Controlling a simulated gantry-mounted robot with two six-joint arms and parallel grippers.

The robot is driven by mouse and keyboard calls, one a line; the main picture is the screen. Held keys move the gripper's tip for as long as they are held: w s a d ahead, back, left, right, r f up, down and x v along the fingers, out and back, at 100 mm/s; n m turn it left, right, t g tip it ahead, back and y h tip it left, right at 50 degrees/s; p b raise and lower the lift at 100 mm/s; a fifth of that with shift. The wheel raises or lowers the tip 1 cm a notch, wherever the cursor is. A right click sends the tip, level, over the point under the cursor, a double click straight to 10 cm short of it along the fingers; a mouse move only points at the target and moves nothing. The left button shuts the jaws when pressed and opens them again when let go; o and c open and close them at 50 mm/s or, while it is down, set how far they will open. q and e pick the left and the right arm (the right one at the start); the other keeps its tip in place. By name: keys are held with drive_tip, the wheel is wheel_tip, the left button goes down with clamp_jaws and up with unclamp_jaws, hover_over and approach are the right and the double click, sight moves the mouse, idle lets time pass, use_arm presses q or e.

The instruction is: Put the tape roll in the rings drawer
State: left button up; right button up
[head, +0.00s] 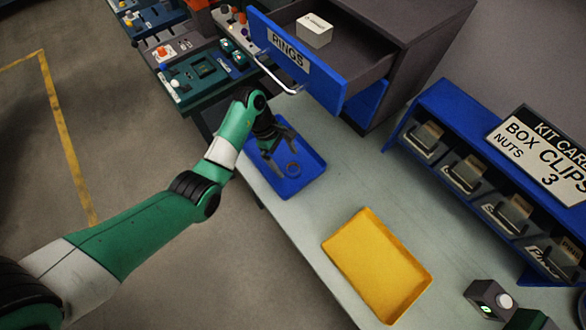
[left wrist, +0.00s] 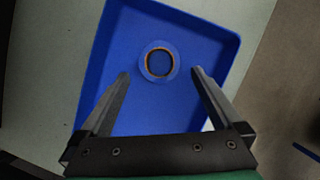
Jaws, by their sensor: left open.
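The rings drawer (head: 300,62), with a blue front labelled RINGS and a pale handle, is pulled open. A white box (head: 314,30) sits inside it. My right gripper is not in view.
An empty yellow tray (head: 376,265) lies on the pale bench (head: 340,190). A blue bin rack (head: 470,180) with a kit card sign (head: 545,152) stands at the right. Other equipment (head: 195,75) stands at the upper left.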

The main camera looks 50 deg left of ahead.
use_arm(q)
drive_tip(key=x, duration=0.2)
drive_tip(key=shift+d+f, duration=0.1)
drive_tip(key=shift+f, duration=0.2)
drive_tip(key=c, duration=1.4)
drive_tip(key=shift+s+r+p, duration=0.1)
drive_tip(key=shift+r+p, duration=0.75)
drive_tip(key=shift+r, duration=1.2)
drive_tip(key=shift+c, duration=0.2)
drive_tip(key=s+a+r+p, duration=0.3)
drive_tip(key=s+r+p, duration=0.6)
drive_tip(key=s+p, duration=0.4)
drive_tip(key=shift+s+a+p, duration=0.2)
drive_tip(key=shift+a+p, duration=0.15)
drive_tip(key=shift+p, duration=0.1)
